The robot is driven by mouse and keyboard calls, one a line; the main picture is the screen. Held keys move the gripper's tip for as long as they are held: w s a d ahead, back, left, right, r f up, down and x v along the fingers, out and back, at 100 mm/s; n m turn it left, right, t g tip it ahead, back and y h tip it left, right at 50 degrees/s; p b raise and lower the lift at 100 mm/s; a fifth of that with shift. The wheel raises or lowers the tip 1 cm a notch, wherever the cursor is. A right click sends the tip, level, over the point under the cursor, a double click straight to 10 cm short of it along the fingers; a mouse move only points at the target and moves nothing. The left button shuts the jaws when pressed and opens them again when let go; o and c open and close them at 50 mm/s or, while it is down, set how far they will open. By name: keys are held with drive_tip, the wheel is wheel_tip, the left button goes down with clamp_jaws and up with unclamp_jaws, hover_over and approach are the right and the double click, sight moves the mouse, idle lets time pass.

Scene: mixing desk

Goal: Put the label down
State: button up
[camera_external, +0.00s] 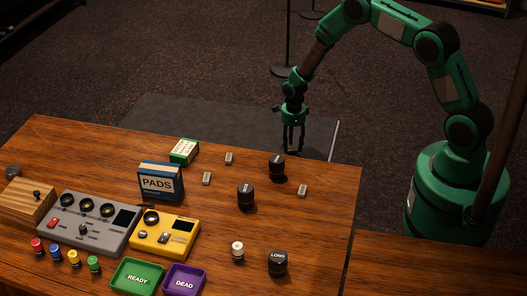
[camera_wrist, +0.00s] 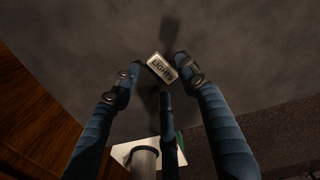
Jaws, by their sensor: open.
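A small pale label (camera_wrist: 161,68) reading "LIGHTS" shows in the wrist view, tilted, by the fingertips of my gripper (camera_wrist: 156,80). The fingers are spread, with the label seen between and just beyond their tips. I cannot tell whether it touches them or how far below it is. In the external view my gripper (camera_external: 293,146) points down at the far edge of the wooden desk (camera_external: 325,215), with dark floor behind it. The label cannot be made out there.
Small grey blocks (camera_external: 207,178) and black knobs (camera_external: 277,167) stand on the desk near my gripper. A PADS box (camera_external: 160,184), grey mixer (camera_external: 82,232), yellow device (camera_external: 177,240), green READY tray (camera_external: 120,289) and purple DEAD tray (camera_external: 168,290) lie left.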

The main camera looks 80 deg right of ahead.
sight(292, 150)
wheel_tip(292, 150, up, 10)
drive_tip(key=p, duration=0.2)
drive_tip(key=shift+r, duration=0.25)
idle(0.5)
